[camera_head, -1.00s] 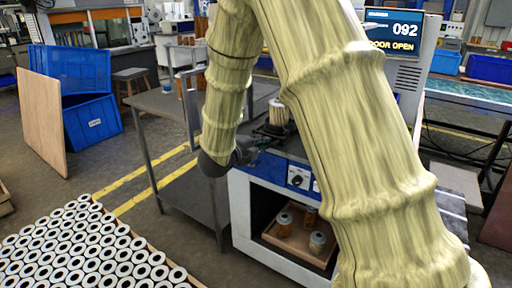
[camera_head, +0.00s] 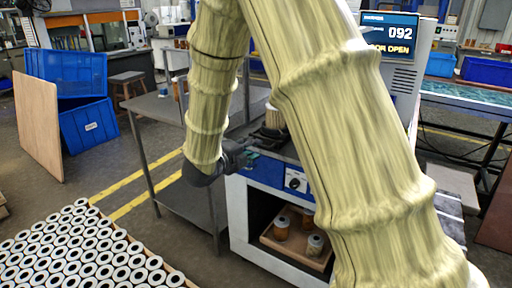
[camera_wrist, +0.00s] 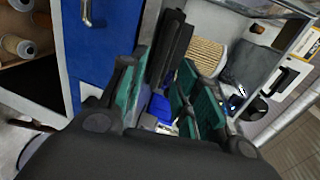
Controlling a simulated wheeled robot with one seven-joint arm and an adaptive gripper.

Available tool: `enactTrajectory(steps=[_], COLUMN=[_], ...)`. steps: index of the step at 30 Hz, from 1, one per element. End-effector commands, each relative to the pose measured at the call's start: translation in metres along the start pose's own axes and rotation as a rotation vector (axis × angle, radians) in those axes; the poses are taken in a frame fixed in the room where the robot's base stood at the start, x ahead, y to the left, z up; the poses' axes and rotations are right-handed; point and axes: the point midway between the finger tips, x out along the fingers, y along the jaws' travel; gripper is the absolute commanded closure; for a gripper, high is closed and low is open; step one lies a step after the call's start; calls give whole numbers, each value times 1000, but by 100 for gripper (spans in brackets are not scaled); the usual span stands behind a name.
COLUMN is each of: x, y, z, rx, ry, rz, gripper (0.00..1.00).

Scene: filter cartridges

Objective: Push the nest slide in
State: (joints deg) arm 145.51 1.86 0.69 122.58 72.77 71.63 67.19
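The nest slide (camera_head: 268,133) is a dark fixture on top of the blue and white machine, partly hidden by my arm. A pleated cream filter cartridge (camera_head: 274,118) stands upright on it; the cartridge also shows in the wrist view (camera_wrist: 207,56). My gripper (camera_head: 250,158) is at the machine's front edge, just in front of and below the slide. In the wrist view my gripper (camera_wrist: 168,98) has its teal-padded fingers apart. A black bar (camera_wrist: 171,50) lies just beyond the gap between them; I cannot tell whether they touch it.
The machine's screen (camera_head: 389,33) reads 092 and DOOR OPEN. A tray (camera_head: 290,250) with several cartridges sits in the machine's lower opening. A grey table (camera_head: 160,107) stands to the left. Many white cartridges (camera_head: 85,250) fill the lower left.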

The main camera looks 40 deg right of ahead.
Motion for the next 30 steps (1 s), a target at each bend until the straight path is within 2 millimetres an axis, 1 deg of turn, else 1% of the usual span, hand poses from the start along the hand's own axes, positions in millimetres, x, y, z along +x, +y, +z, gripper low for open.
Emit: enactTrajectory(steps=[1, 6, 9, 13, 19, 27, 30], x=[-11, -41, -56, -70, -78, -79, -77], y=[-1, 0, -1, 0, 0, 0, 5], z=[1, 0, 0, 0, 0, 0, 1], rx=[0, 0, 0, 0, 0, 0, -21], ry=[-2, -2, -2, -1, 1, 0, -8], rz=[-1, 0, -1, -1, 0, 0, 4], gripper=[68, 68, 68, 68, 68, 68, 68])
